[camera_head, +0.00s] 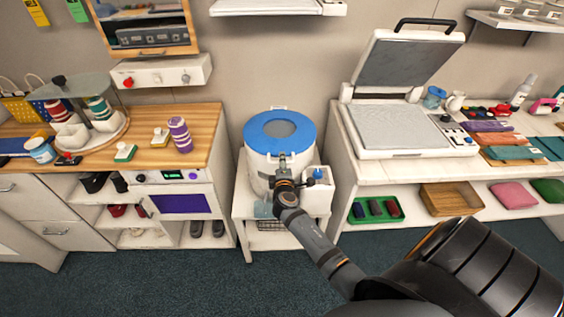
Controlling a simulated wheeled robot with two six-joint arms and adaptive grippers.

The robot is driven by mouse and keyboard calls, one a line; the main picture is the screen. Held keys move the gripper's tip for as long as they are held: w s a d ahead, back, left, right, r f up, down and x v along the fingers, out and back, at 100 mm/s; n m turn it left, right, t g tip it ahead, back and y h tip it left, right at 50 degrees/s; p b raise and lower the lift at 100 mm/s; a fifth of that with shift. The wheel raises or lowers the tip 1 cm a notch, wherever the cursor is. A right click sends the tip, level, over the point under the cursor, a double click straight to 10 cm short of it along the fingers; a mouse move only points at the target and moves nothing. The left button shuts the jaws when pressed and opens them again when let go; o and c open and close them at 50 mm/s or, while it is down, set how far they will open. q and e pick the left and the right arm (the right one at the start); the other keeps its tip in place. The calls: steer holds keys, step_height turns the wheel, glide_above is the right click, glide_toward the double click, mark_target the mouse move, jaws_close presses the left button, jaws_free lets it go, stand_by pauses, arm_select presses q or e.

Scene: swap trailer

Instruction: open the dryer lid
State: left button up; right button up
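The dryer (254,172) is a white round tub on a low white stand between two counters. Its blue ring-shaped lid (258,133) with a grey round middle lies flat and closed on top. A small pale tab shows at the lid's far edge, and another pale piece shows at its front edge. My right arm reaches in from the lower right, and its gripper (283,164) is at the lid's front edge, in front of the tub. The fingers are too small to tell whether they are open or gripping the front piece. My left gripper is not in view.
A white box with a blue knob (318,174) stands close to the right of the tub. A wooden counter (203,120) is at the left. A heat press (400,125) with its lid raised is on the right counter. Carpet (180,285) in front is clear.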

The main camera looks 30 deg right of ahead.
steer(key=shift+w+d, duration=0.1)
steer(key=shift+w, duration=0.1)
steer(key=shift+c, duration=0.3)
jaws_close()
